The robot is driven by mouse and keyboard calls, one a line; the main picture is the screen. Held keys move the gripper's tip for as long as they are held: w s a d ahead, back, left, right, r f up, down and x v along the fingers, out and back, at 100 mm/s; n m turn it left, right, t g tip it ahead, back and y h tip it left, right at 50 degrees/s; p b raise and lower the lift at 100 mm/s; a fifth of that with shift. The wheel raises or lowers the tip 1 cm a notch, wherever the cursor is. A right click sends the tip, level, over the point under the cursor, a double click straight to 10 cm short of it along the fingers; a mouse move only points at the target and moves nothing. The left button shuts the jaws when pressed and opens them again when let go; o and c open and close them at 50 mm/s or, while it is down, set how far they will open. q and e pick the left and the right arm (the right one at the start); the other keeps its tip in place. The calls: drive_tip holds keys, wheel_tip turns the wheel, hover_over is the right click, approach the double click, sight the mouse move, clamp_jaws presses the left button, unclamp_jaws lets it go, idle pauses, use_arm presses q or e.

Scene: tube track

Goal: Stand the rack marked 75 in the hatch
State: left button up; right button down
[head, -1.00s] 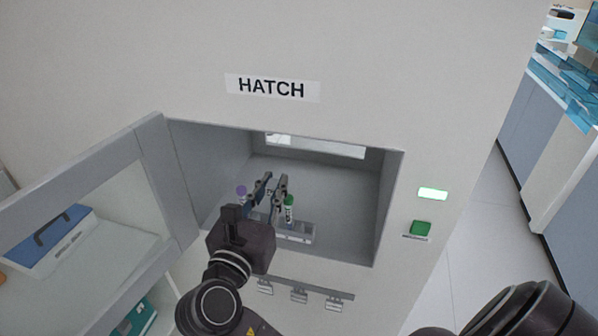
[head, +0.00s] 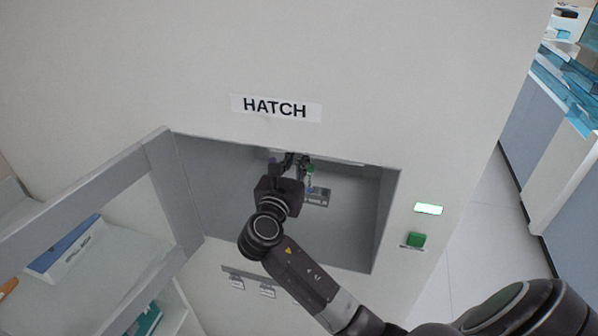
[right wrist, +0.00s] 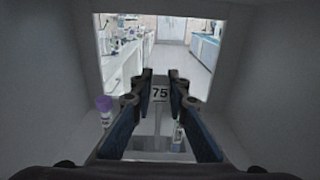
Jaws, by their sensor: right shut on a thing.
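The rack marked 75 (right wrist: 159,95) shows in the right wrist view, its label between my right gripper's fingers. My right gripper (right wrist: 160,76) is shut on it. A purple-capped tube (right wrist: 104,108) stands at its left and a green-capped tube (right wrist: 178,137) at its right. In the head view my right gripper (head: 295,160) reaches deep into the hatch (head: 345,235), with the rack (head: 318,198) partly hidden behind it. The rack looks upright. I cannot tell whether its base touches the hatch floor. My left gripper is not in view.
An open door (head: 175,185) stands at the left. A green button (head: 416,240) and lit indicator (head: 428,208) are right of the hatch.

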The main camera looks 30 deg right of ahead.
sight(297, 177)
drive_tip(key=shift+s+f, duration=0.1)
drive_tip(key=shift+f, duration=0.75)
wheel_tip(297, 177, down, 4)
drive_tip(key=shift+d+r+p, duration=0.1)
drive_tip(key=shift+r+p, duration=0.15)
drive_tip(key=shift+p, duration=0.55)
drive_tip(key=shift+f, duration=0.15)
drive_tip(key=c, duration=1.9)
unclamp_jaws()
drive_tip(key=shift+f, duration=0.15)
drive_tip(key=shift+b+v, duration=1.95)
drive_tip(key=shift+v, duration=4)
